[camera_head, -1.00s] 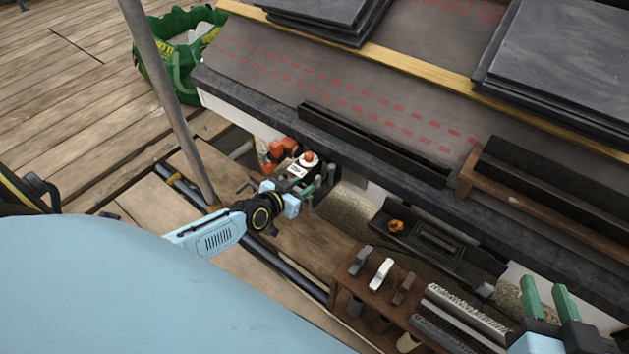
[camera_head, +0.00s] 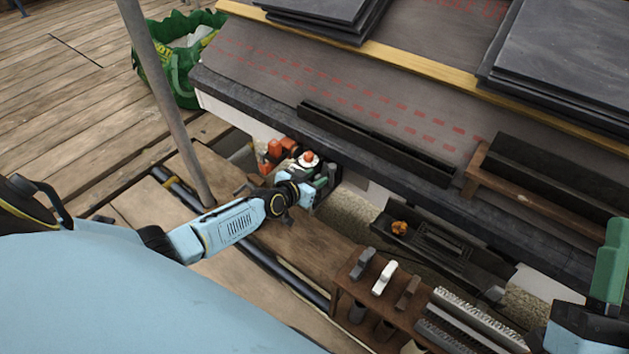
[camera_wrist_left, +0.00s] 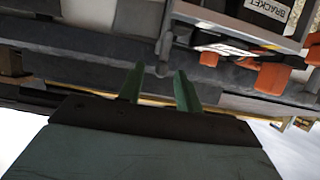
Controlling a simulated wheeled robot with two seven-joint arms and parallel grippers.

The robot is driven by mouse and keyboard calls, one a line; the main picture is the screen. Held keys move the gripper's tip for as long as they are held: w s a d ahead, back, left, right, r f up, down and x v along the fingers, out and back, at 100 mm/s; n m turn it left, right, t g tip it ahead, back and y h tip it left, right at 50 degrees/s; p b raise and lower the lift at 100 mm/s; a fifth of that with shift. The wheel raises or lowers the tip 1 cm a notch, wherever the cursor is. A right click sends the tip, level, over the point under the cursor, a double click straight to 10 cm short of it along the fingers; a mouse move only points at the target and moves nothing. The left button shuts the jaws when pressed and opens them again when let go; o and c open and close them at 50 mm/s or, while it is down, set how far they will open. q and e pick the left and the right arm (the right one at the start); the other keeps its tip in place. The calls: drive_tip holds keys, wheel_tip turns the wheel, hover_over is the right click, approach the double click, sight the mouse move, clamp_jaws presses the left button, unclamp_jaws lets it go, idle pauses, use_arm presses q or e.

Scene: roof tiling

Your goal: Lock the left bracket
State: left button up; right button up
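The left bracket unit (camera_head: 308,160), with a round orange-red knob on a white top, sits against the wall under the eave. Its grey frame and "BRACKET" label (camera_wrist_left: 270,9) show at the top of the left wrist view. My left gripper (camera_head: 328,182) is at the unit's right side, its green fingers apart. In the left wrist view the gripper (camera_wrist_left: 158,85) has a grey rod (camera_wrist_left: 164,45) just beyond and between its fingertips; I cannot tell if they touch. My right gripper (camera_head: 610,258) shows at the right edge, its finger gap hidden.
Orange blocks (camera_head: 270,154) sit left of the unit. A dark gutter piece (camera_head: 440,245) with a small orange item lies to the right. A wooden rack (camera_head: 350,290) with several tools stands in front. A grey pole (camera_head: 165,100) rises at the left.

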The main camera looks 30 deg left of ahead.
use_arm(q)
drive_tip(key=shift+w, duration=0.2)
drive_tip(key=shift+c, duration=0.2)
clamp_jaws()
drive_tip(key=shift+d, duration=0.1)
